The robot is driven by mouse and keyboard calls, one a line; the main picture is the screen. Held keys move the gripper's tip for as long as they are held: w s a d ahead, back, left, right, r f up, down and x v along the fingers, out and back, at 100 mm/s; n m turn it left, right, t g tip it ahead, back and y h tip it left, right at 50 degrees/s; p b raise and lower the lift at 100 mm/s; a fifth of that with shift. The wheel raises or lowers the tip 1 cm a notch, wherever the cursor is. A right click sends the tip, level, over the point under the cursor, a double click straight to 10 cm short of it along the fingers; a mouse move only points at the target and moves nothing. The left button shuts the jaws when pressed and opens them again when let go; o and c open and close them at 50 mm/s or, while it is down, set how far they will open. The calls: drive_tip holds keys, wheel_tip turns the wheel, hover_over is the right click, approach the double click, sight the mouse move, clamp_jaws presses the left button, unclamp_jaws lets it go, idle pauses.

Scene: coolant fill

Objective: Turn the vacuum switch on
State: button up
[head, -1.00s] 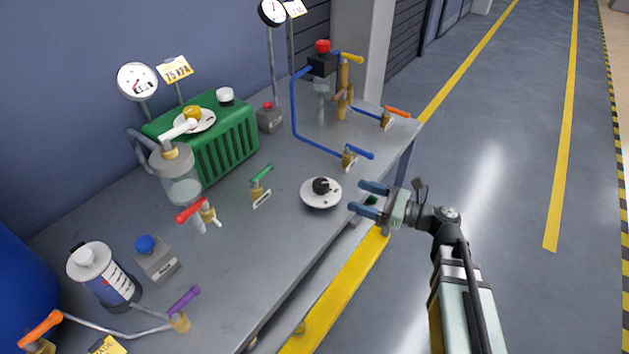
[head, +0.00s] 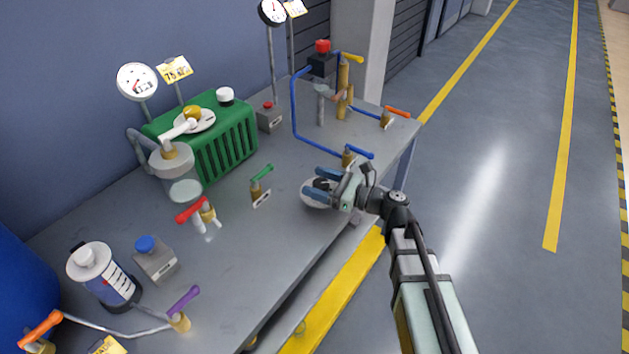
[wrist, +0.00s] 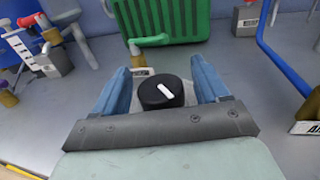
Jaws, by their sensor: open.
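A black round knob with a white pointer mark (wrist: 163,93) sits on a pale round dial plate at the bench's front edge. In the wrist view it stands between the two blue fingers of my gripper (wrist: 163,88), with small gaps at its sides. In the head view my gripper (head: 316,184) is over the dial plate (head: 311,198) and partly hides the knob. The fingers are open and appear not to touch the knob. No label for the knob is readable.
A green-handled valve (head: 260,181) stands left of the dial, and a blue-handled valve (head: 352,155) stands just behind my gripper. A green ribbed unit (head: 230,140) and a red-handled valve (head: 195,211) are farther left. Bare bench lies in front of the green valve.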

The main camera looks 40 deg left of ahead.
drive_tip(key=shift+s+a, duration=0.15)
drive_tip(key=shift+a, duration=0.55)
drive_tip(key=c, duration=1)
drive_tip(key=shift+d+m+t, duration=0.1)
drive_tip(key=shift+m+t, duration=0.3)
drive_tip(key=shift+t, duration=0.2)
drive_tip(key=m+t, duration=0.2)
drive_tip(key=t, duration=0.2)
drive_tip(key=shift+m, duration=0.4)
drive_tip(key=shift+w+m+t+h, duration=0.2)
drive_tip(key=shift+m+t, duration=0.35)
drive_tip(key=shift+t, duration=0.4)
drive_tip(key=shift+w+m+t+h, duration=0.2)
drive_tip(key=shift+m+t, duration=0.4)
drive_tip(key=shift+t, duration=0.3)
drive_tip(key=shift+w+m+t+h, duration=0.1)
drive_tip(key=shift+m+t+h, duration=0.1)
drive_tip(key=shift+m+t, duration=0.55)
drive_tip(key=shift+w+d+m+t+h, duration=0.15)
drive_tip(key=shift+m+t+h, duration=0.55)
drive_tip(key=shift+t, duration=0.7)
